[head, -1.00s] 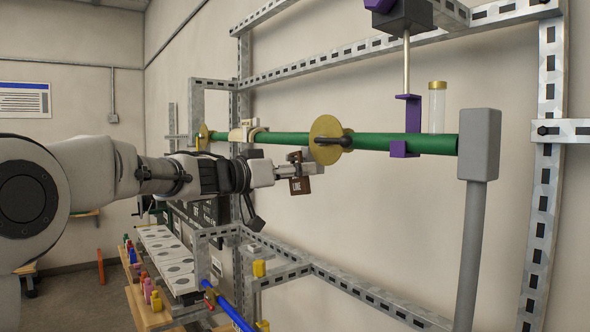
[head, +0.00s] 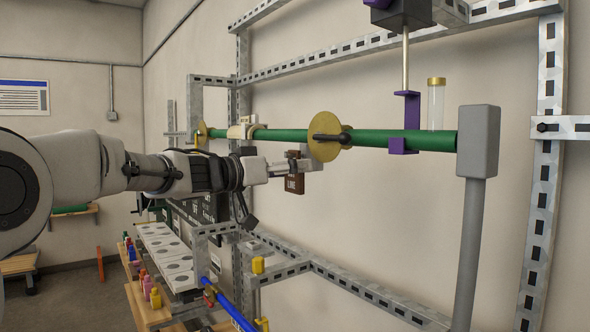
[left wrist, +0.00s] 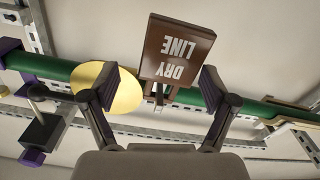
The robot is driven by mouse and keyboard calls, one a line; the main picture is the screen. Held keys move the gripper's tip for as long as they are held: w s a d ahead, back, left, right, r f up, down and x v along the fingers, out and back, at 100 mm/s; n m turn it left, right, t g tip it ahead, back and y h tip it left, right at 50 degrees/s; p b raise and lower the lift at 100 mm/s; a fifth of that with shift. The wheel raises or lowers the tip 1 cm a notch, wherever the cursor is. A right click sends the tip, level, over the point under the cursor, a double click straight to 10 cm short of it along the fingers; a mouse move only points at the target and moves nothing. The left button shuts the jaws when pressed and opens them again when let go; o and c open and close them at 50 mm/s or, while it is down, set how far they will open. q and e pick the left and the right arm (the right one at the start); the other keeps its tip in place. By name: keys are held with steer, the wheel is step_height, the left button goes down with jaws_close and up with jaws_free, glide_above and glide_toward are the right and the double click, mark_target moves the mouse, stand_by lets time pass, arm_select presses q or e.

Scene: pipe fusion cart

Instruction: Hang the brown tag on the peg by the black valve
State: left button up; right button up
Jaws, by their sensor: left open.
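The brown tag (head: 294,184), lettered DRY LINE, hangs upright below the green pipe, just left of the black valve handle (head: 327,138) with its brass disc (head: 318,150). In the left wrist view the tag (left wrist: 178,48) appears upside down, its top edge by a small pale peg (left wrist: 159,98). I cannot tell for sure whether its hole is over the peg. My left gripper (head: 300,166) is open around the tag's upper end. In the left wrist view its fingers (left wrist: 158,88) stand apart on either side, with gaps to the tag. My right gripper is not in view.
The green pipe (head: 380,139) runs along the wall behind the tag, with a purple bracket (head: 405,145) and clear tube (head: 436,108) to the right. Metal slotted rails (head: 345,284) and a blue pipe (head: 232,308) lie below. The space right of the gripper is free.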

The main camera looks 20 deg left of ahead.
arm_select(q)
steer(key=p+v, duration=0.1)
steer(key=v, duration=0.8)
steer(key=shift+p, duration=0.35)
stand_by(0.4)
